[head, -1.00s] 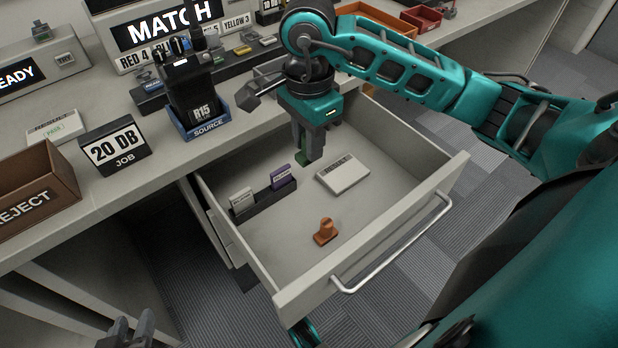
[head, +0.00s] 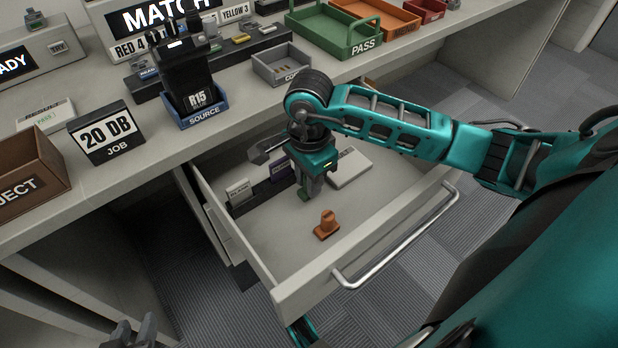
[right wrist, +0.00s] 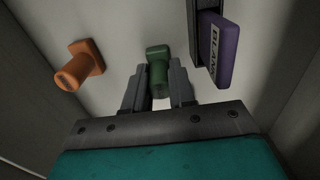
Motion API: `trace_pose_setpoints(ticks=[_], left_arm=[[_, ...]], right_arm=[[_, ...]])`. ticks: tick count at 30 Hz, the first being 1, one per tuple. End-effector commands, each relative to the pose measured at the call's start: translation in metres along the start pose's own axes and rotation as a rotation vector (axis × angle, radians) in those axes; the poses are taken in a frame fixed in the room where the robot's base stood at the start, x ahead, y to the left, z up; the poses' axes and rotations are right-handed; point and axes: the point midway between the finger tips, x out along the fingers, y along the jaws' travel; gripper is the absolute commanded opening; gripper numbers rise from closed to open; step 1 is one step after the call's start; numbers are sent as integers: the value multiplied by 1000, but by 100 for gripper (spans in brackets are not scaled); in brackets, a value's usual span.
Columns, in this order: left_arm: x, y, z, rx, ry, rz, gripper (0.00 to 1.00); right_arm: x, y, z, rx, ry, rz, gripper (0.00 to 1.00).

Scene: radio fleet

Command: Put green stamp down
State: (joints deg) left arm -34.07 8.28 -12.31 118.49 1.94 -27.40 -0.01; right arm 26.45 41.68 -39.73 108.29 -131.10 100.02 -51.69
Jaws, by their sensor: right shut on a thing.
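The green stamp (right wrist: 158,72) is between the fingers of my right gripper (right wrist: 158,92) in the right wrist view. My right gripper (head: 308,192) is shut on the stamp's handle, low inside the open drawer (head: 270,235). In the head view the green stamp (head: 304,194) shows only in part at the fingertips. Its base is at or just above the drawer floor; I cannot tell whether it touches. My left gripper (head: 130,332) is at the bottom left edge of the head view, outside the drawer; its fingertips are partly cut off.
An orange stamp (head: 326,224) stands in the drawer near the front wall, close to the green one. A rack with a purple block (right wrist: 221,48) and a pale block (head: 239,191) lies behind. A pale pad (head: 351,168) lies to the right.

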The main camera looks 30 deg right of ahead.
Motion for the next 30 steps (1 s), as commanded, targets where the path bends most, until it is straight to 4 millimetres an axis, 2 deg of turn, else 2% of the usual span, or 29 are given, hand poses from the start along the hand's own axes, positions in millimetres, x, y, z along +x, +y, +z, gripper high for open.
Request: trace_pose_setpoints(ticks=[6,7,14,24,26,30], left_arm=[[2,0,3,0,0,1,37],[1,0,1,0,0,1,37],[1,0,0,3,2,2,37],[-2,-1,-6,10,6,1,37],[-2,-2,-8,11,8,1,37],[-6,-1,-13,11,7,0,37]], right_arm=[[4,0,0,-1,0,0,5],[3,0,0,-1,0,0,27],[2,0,0,-1,0,1,49],[-3,0,0,0,-1,0,50],[-11,-1,0,-1,0,-3,50],[-39,-2,-1,-1,2,-6,50]])
